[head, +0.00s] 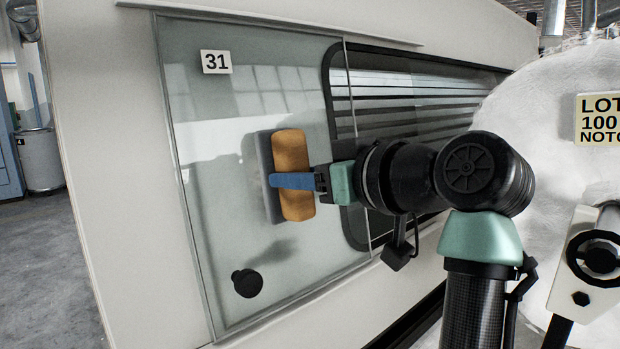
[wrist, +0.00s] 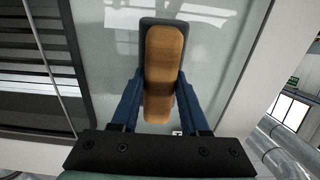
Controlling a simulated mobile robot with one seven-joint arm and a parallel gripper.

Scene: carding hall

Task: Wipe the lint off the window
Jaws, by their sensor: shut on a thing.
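The window is a clear glass panel (head: 215,125) with a number 31 plate (head: 216,62) at its upper left and a black knob (head: 247,283) low down. My gripper (head: 285,181) is shut on a wiping block with a wooden back (head: 291,150) and a grey pad (head: 265,165). The block stands upright with its pad facing the glass, at or very near it; contact is hard to tell. In the wrist view the blue fingers clasp both sides of the block (wrist: 162,60). Pale patches show on the glass; I cannot tell lint from reflections.
A dark-framed slatted opening (head: 425,95) lies to the right, partly behind the glass. A large white fibrous mass (head: 545,160) with a lot sign (head: 600,119) stands at the right. A grey bin (head: 40,160) stands far left, where the floor is open.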

